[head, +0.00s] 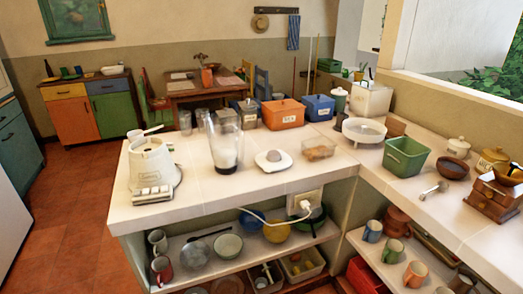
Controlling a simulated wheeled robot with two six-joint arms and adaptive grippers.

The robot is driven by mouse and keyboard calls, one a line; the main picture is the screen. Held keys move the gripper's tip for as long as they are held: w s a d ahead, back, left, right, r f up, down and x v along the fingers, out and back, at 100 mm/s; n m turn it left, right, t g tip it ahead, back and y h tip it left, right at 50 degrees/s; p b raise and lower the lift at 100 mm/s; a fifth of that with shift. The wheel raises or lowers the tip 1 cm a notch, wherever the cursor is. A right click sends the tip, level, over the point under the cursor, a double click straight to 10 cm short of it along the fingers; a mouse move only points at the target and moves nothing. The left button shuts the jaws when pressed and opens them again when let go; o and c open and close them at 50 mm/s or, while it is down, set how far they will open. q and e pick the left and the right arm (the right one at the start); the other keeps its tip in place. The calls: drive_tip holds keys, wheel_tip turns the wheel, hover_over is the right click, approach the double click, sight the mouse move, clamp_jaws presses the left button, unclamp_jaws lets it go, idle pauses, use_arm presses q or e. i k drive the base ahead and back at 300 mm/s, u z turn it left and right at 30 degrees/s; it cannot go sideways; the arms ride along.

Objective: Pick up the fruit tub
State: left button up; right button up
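A small clear tub with pinkish-orange contents (319,149) sits on the white counter, right of the middle; it looks like the fruit tub, though its contents are too small to make out surely. It stands apart from its neighbours, with a white scale-like item holding a round lump (273,160) to its left. Neither of my grippers shows in the head view.
A blender jug (224,145) and its white base (152,168) stand on the left of the counter. A green tub (405,156), white round stand (363,131), orange box (283,115) and blue box (318,107) surround the right and back.

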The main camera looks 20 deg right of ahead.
sight(319, 148)
drive_tip(key=k, duration=0.6)
drive_tip(key=z, duration=0.65)
drive_tip(key=i, duration=1.7)
drive_tip(key=u, duration=0.7)
